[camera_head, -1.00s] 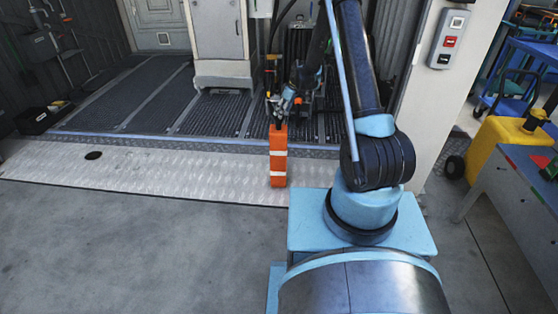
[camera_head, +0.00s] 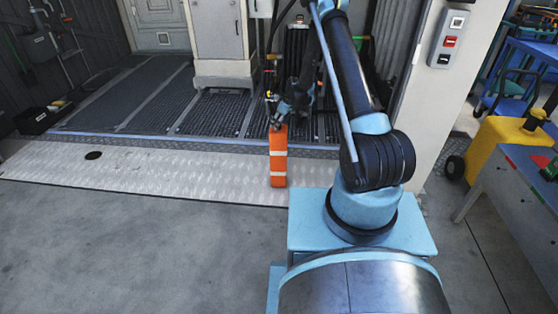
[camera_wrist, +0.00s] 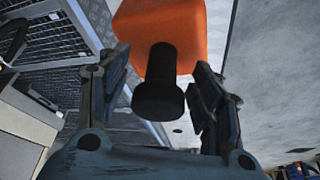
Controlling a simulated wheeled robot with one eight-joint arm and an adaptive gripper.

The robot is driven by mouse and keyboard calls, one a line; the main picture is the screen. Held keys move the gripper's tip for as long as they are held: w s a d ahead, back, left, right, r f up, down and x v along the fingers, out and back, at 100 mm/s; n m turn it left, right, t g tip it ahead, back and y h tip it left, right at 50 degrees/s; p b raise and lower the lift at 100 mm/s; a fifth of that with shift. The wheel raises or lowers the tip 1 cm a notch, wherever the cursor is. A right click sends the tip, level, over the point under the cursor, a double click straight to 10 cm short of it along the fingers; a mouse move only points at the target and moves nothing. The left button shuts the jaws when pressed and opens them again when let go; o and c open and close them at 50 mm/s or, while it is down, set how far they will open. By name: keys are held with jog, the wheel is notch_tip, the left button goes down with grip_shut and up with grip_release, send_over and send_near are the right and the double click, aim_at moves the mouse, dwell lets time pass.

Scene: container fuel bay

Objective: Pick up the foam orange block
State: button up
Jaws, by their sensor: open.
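The foam orange block (camera_head: 278,160) is a tall orange piece with pale bands, upright on the metal plate strip in the head view. In the wrist view its orange body (camera_wrist: 175,30) fills the top middle, with a black knob-like part (camera_wrist: 159,85) pointing toward me. My gripper (camera_head: 277,122) is at the top of the block in the head view. In the wrist view my gripper (camera_wrist: 160,95) is open, with one finger on each side of the black part and gaps showing between. The block's far side is hidden.
A grated floor (camera_head: 150,95) and grey cabinet (camera_head: 222,45) lie behind. A white post with a button box (camera_head: 449,38) stands right of my arm. A yellow container (camera_head: 500,140) and grey workbench (camera_head: 510,185) are farther right. The concrete floor at left front is clear.

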jog(key=shift+f, duration=0.15)
grip_shut()
dwell(0.4)
